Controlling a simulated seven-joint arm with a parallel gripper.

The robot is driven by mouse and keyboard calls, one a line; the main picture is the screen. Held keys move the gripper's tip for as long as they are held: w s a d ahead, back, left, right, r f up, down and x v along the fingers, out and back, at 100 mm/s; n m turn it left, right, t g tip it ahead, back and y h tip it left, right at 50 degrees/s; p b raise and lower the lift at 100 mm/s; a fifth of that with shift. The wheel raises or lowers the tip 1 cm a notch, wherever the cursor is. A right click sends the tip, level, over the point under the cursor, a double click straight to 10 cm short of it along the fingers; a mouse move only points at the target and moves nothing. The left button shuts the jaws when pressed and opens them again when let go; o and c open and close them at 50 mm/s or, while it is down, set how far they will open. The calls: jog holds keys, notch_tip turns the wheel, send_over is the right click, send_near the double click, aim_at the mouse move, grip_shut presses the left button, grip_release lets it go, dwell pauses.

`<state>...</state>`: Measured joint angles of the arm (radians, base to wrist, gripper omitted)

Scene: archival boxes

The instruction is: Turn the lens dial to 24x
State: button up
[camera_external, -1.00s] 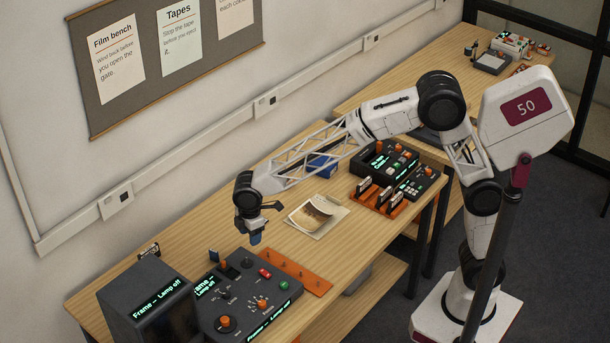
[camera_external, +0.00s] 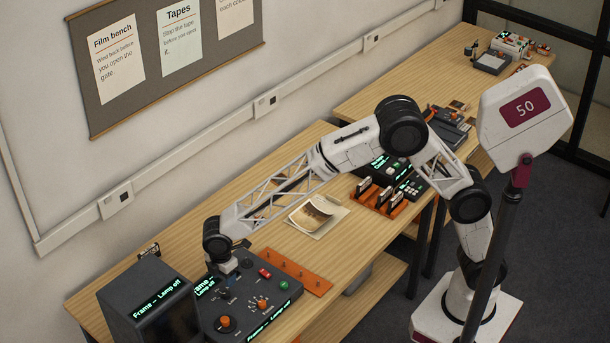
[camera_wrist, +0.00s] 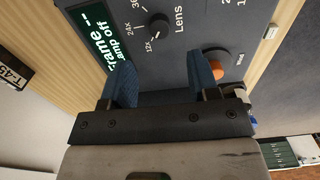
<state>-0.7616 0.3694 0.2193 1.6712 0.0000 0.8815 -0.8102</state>
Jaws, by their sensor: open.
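The lens dial (camera_wrist: 158,26) is a small black knob with white marks around it, including 12x and 24, and the word "Lens" beside it in the wrist view. The dial lies ahead of the gap, apart from the fingers. In the external view my gripper (camera_external: 226,270) is low over the rear of the dark control panel (camera_external: 240,318), and hides part of it.
A green-lit screen (camera_wrist: 100,38) reading "amp off" lies left of the dial, and an orange knob (camera_wrist: 216,54) is near the right finger. A dark box (camera_external: 150,300) stands left of the panel. An orange rack (camera_external: 297,271) lies to its right.

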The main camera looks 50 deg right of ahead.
aim_at(226, 293)
jog(key=shift+f, duration=0.1)
jog(key=shift+f, duration=3.8)
jog(key=c, duration=0.9)
